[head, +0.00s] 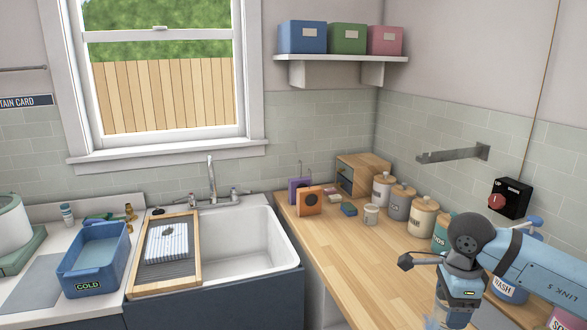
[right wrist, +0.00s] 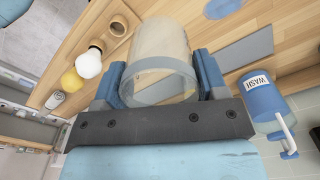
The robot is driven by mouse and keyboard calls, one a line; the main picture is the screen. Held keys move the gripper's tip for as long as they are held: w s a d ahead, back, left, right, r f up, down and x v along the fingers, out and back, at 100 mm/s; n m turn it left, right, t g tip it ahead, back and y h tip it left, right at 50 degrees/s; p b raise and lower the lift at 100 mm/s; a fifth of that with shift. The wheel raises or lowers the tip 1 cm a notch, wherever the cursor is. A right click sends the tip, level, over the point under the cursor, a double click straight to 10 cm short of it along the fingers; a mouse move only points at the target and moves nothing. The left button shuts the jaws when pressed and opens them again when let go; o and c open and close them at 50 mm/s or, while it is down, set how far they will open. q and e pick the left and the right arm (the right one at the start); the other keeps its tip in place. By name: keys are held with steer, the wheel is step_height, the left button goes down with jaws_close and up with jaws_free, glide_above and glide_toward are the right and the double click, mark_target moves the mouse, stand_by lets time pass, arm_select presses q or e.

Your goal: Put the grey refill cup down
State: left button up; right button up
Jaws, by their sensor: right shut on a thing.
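The grey refill cup (right wrist: 162,50) is see-through with a thick greyish rim, and wood shows through it. My right gripper (right wrist: 163,82) is shut on it, with one blue finger on each side of its wall near the rim. In the head view my right gripper (head: 446,311) points down over the right part of the wooden counter, near the bottom edge. The cup's far end is over the wood; I cannot tell whether it touches. My left gripper is not in view.
A blue WASH dispenser (right wrist: 273,105) with a white tap stands right of the cup in the wrist view. Several lidded jars (head: 423,217) line the wall. The wooden counter (head: 345,250) is clear in its middle. The sink (head: 240,245) lies left.

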mark_target(442, 321)
steer(key=s+a+n, duration=0.1)
steer(key=n, duration=0.1)
steer(key=a+f+n+p, duration=0.1)
steer(key=n, duration=0.2)
steer(key=s+a+n, duration=0.1)
steer(key=n, duration=0.2)
steer(key=shift+s+f+p, duration=0.15)
steer(key=shift+s+p, duration=0.2)
steer(key=s+a+f+n+p, duration=0.2)
steer(key=s+a+n, duration=0.2)
steer(key=n, duration=0.8)
steer(key=shift+s, duration=0.4)
steer(key=shift+d, duration=0.1)
